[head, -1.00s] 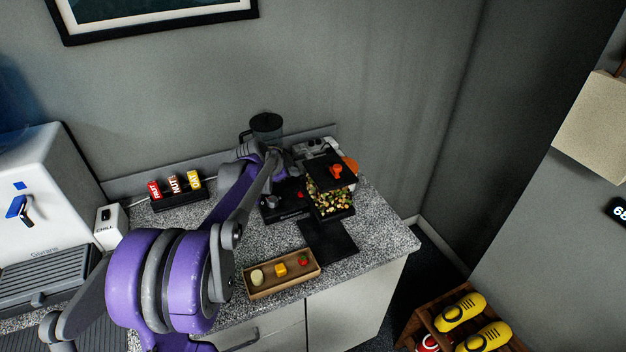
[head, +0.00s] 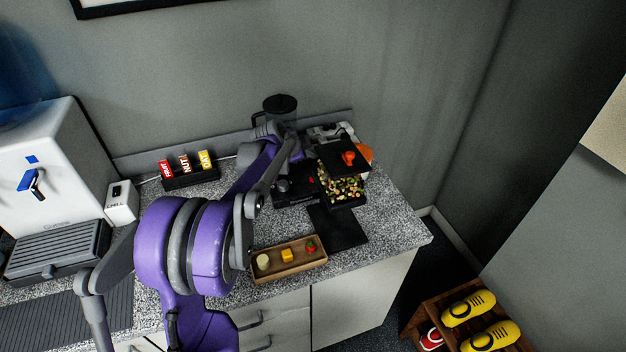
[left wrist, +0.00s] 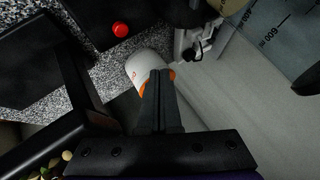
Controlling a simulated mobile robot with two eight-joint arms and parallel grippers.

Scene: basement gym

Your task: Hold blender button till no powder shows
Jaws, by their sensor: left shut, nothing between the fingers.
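The blender stands at the back of the counter. Its dark-lidded jar (head: 280,104) shows above my arm, and its black base (head: 296,196) carries a red button (head: 311,180). In the left wrist view the red button (left wrist: 120,30) is on the base at upper left, and part of the clear jar (left wrist: 272,38) with measuring marks is at upper right. My left gripper (left wrist: 160,78) is shut and empty, apart from the button. In the head view my arm covers much of the jar, so I cannot tell how much powder shows. My right gripper is not in view.
A black-framed bin of mixed bits (head: 342,187) stands right of the blender, with a black mat (head: 338,228) in front. A wooden tray (head: 291,271) holds small food pieces. A white and orange object (left wrist: 148,68) is near my fingertips. Labelled packets (head: 185,163) stand at left.

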